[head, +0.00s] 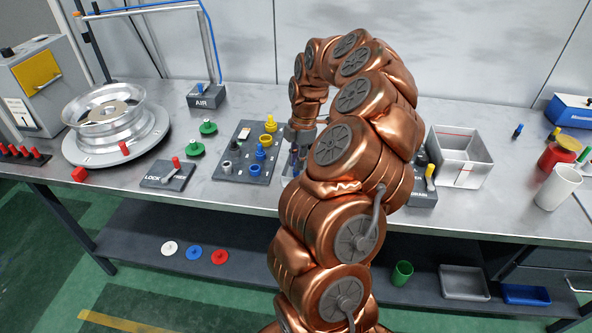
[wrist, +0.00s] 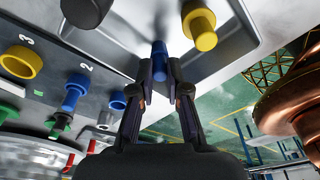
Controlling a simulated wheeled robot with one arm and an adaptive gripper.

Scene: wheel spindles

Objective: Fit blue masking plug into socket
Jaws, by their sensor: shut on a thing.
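In the wrist view my gripper (wrist: 160,75) is shut on a slim blue masking plug (wrist: 158,52), which shows between the fingertips. Its far end and any contact with the surface behind it cannot be told. In the head view my gripper (head: 298,150) is beside the right edge of the dark socket board (head: 229,174), partly hidden by my arm. The board carries a blue ring-shaped socket (wrist: 118,102), a stepped blue piece (wrist: 73,95) near the mark 2 and a yellow ring (wrist: 21,61) near the mark 3.
A yellow plug (wrist: 200,28) and a dark plug (wrist: 86,10) stand close to my fingers. Green knobs (head: 208,127), a LOCK lever box (head: 167,174) and a wheel (head: 109,115) are left. An open grey box (head: 461,158) is right of my arm.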

